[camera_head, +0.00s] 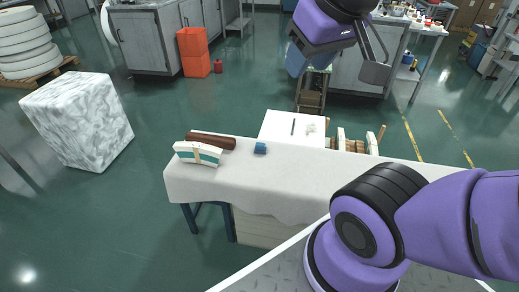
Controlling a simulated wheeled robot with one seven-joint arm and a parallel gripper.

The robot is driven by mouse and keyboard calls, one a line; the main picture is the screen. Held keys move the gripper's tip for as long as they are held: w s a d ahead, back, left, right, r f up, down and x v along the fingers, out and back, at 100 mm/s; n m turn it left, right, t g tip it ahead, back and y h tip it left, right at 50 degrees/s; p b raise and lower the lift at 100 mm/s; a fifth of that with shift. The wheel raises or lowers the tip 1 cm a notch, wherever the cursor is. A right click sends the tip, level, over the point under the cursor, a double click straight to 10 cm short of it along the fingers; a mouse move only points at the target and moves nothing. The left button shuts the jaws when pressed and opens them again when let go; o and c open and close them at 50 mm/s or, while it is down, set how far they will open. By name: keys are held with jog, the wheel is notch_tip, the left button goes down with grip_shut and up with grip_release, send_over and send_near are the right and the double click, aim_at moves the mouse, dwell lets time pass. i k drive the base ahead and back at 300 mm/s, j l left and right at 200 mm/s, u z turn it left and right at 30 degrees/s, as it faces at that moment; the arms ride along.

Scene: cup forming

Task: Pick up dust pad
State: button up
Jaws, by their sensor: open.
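A small blue block-like pad (260,148) lies on the white-covered table, left of its middle. A larger white and teal pad with a tan band (197,153) stands at the table's left end, in front of a brown roll (210,141). I cannot tell for sure by looks which of the two is the dust pad. My gripper (336,68) is open and empty at the top, right of centre. It is high above the floor behind the table, well apart from both pads.
The table (290,182) has a bare cloth middle. A white board (279,125) and wooden-handled items (352,145) are at its back edge. My purple arm covers its right end.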

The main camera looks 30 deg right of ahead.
aim_at(261, 148)
jog(key=i+j+z, duration=1.1)
jog(key=j, duration=0.5)
jog(key=i+l, duration=0.05)
